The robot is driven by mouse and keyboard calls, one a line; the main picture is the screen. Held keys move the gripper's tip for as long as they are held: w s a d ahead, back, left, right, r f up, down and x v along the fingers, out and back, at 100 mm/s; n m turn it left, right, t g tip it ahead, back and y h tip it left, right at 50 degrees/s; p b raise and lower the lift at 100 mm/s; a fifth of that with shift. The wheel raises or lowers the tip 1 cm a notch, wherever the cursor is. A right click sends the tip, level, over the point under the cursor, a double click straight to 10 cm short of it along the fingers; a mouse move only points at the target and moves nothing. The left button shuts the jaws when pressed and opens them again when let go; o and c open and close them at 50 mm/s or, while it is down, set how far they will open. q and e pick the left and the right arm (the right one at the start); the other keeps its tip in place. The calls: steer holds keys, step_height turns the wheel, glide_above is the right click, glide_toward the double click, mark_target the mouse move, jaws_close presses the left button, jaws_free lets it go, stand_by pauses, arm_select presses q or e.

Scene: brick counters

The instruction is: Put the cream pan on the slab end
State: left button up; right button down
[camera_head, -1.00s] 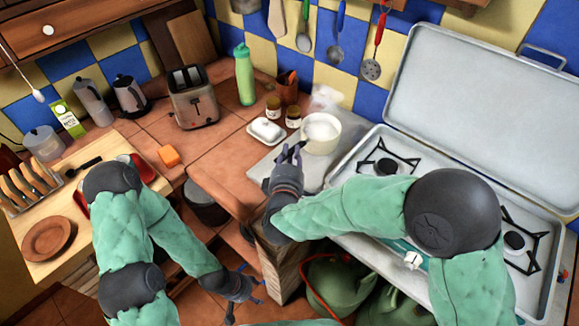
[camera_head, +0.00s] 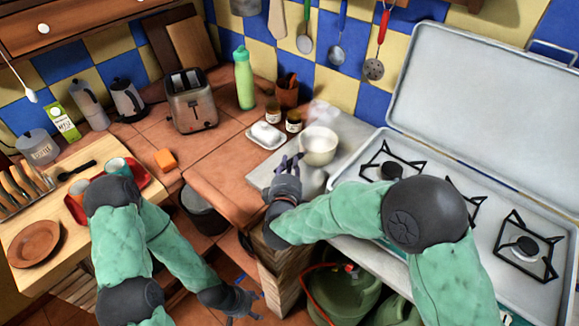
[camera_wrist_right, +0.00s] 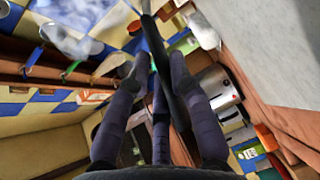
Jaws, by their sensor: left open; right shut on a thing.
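The cream pan (camera_head: 319,150) is upright over the grey slab (camera_head: 258,178), between the jars and the hob. A pale wisp like steam shows above it. I cannot tell whether its base touches the slab. My right gripper (camera_head: 290,165) is beside the pan on its near left side, shut on the pan's handle, which the fingers mostly hide. In the right wrist view a dark bar like the handle (camera_wrist_right: 152,40) runs between the fingers. My left gripper (camera_head: 241,298) is open and empty, low in front of the counter.
The white butter dish (camera_head: 266,134) and jars (camera_head: 293,121) stand close left of the pan. The open hob (camera_head: 460,225) with its raised lid is at the right. A toaster (camera_head: 192,100) and green bottle (camera_head: 244,78) stand behind. The tiled counter left of the slab is mostly clear.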

steer(key=c, duration=1.1)
jaws_free()
steer(key=shift+f, duration=0.15)
steer(key=shift+r, duration=0.2)
steer(key=shift+s+a, duration=0.1)
steer(key=shift+s, duration=0.25)
steer(key=p+v, duration=0.4)
steer(key=v, duration=0.7)
steer(key=shift+s, duration=0.15)
